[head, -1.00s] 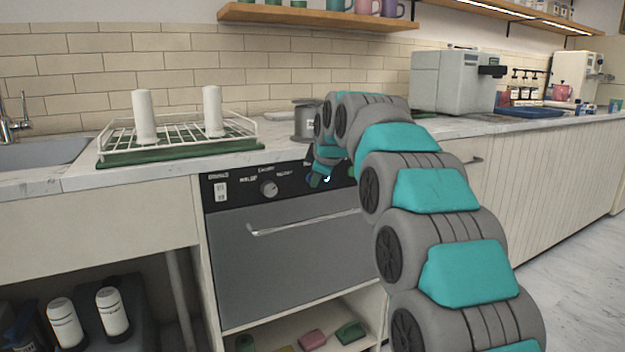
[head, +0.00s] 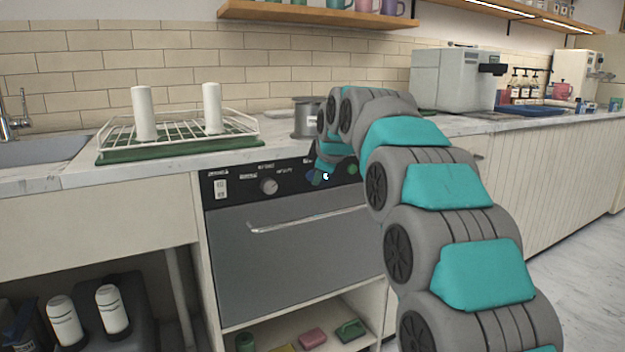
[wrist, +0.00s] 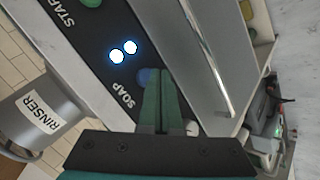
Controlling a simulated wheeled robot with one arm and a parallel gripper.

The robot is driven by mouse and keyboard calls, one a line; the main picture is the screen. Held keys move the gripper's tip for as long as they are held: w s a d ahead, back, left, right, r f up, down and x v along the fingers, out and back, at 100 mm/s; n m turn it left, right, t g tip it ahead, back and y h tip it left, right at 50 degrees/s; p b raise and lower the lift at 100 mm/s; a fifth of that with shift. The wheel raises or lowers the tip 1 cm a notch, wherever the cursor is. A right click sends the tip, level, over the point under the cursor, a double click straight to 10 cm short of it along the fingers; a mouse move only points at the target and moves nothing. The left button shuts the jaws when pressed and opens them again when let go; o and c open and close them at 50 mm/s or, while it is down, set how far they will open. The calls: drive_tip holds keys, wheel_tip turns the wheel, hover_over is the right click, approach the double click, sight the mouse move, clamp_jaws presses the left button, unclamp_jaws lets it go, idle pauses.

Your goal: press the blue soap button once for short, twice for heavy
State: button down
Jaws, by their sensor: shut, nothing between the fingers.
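The blue soap button (wrist: 146,75) sits on the black control panel by the SOAP label in the wrist view. Two white lights (wrist: 124,51) glow on the panel beside the button. A green button (wrist: 91,3) by the START label shows at the top edge.
The grey washer door (head: 290,255) with its bar handle is below the panel. A metal can labelled RINSER (wrist: 38,115) stands on the counter above. A dish rack (head: 180,138) with two white cylinders is to the left. Sponges lie on the shelf below.

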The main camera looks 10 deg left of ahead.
drive_tip(key=shift+s+d+f, duration=0.1)
drive_tip(key=shift+s, duration=0.05)
drive_tip(key=shift+s+d+b, duration=0.5)
drive_tip(key=shift+s+d, duration=0.2)
drive_tip(key=shift+s, duration=0.3)
drive_tip(key=shift+s+d+b, duration=0.5)
drive_tip(key=shift+s+d, duration=0.15)
drive_tip(key=shift+s, duration=0.35)
drive_tip(key=s+d+f+m+g+h+p, duration=0.1)
drive_tip(key=s+d+f+m+g, duration=0.2)
drive_tip(key=s, duration=1.3)
drive_tip(key=s+d+f+m+g+h+p, duration=0.1)
drive_tip(key=s+d+f+m+g, duration=0.2)
drive_tip(key=s+d+f+m, duration=0.5)
drive_tip(key=s+d+f+m+g+h+p, duration=0.1)
drive_tip(key=s+d+f+m+g, duration=0.3)
drive_tip(key=s, duration=2.2)
drive_tip(key=d+f+m+p, duration=0.1)
drive_tip(key=d+f, duration=0.3)
drive_tip(key=f, duration=0.5)
drive_tip(key=shift+d+m, duration=0.4)
